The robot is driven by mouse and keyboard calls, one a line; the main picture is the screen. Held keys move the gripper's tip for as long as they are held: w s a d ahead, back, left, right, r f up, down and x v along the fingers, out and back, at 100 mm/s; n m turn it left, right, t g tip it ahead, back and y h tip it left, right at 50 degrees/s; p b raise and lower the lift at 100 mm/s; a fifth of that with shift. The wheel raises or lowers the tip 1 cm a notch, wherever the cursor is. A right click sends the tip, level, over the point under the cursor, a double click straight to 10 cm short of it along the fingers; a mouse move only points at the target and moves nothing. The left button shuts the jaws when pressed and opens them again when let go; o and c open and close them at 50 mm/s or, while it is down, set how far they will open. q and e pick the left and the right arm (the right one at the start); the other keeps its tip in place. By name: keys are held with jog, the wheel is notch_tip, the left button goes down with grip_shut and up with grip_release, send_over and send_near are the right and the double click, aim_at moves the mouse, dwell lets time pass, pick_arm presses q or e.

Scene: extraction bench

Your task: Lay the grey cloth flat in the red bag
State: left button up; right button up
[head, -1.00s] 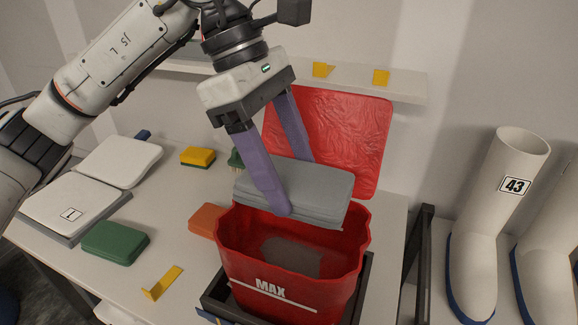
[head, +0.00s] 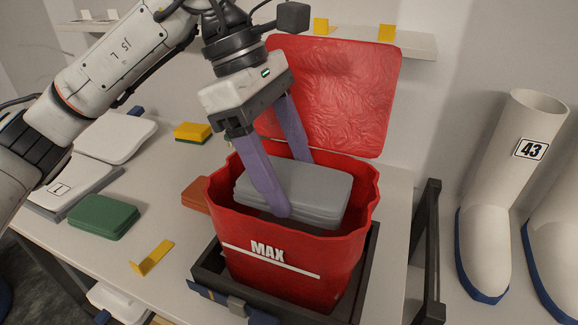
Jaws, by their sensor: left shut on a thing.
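The grey cloth (head: 310,190) is a folded, layered pad. It lies roughly level inside the mouth of the red bag (head: 290,255), just below the rim at the back. My left gripper (head: 296,190) is shut on the grey cloth, with one purple finger on its near side and the other on its far side. The bag is open, with its red lid flap standing up behind and "MAX" printed on its front. The bag's floor is hidden by the cloth and the front wall. My right gripper is not in view.
The bag stands in a dark tray (head: 208,270). A green pad (head: 103,216), a yellow bracket (head: 152,257), a yellow sponge (head: 192,132) and an orange block (head: 196,194) lie to the left. White boots (head: 507,200) stand at the right beside a dark frame (head: 430,240).

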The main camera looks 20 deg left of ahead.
pick_arm(q)
jog(key=o, duration=1.2)
jog(key=shift+c, duration=0.2)
jog(key=shift+r, duration=0.1)
jog(key=v, duration=1)
jog(key=shift+s, duration=0.1)
